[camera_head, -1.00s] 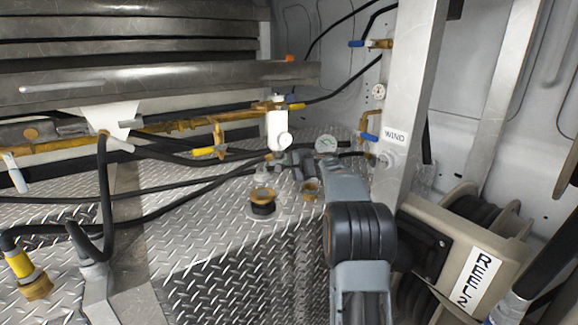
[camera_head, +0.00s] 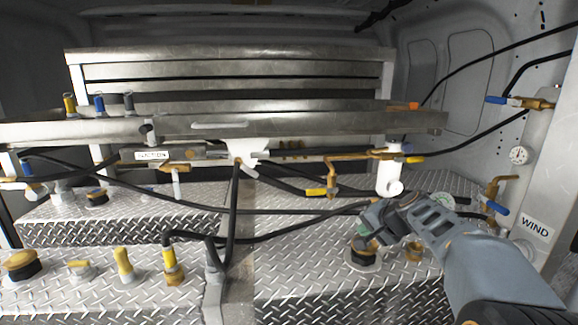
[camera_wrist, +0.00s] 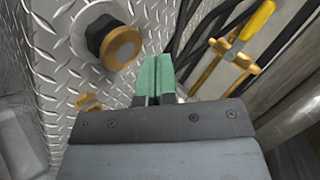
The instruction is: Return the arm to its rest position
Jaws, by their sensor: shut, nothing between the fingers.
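My gripper (camera_head: 372,222) is at the end of my arm, which reaches in from the lower right of the head view. In the wrist view its two green fingertips (camera_wrist: 155,75) are pressed together with nothing between them. The gripper is over the diamond-plate deck, in front of a brass-topped black cap (camera_head: 364,252). That cap also shows in the wrist view (camera_wrist: 118,45), to the upper left of the fingers and apart from them. Whether the fingers touch anything is not clear in the head view.
A white filter-like cylinder (camera_head: 389,176) hangs just behind the gripper. A yellow-handled valve (camera_wrist: 255,22) and black hoses lie right of the fingers. The steel shelf (camera_head: 300,122) runs across behind. A "WIND" post (camera_head: 545,190) stands at right. Several caps (camera_head: 122,262) stand at left.

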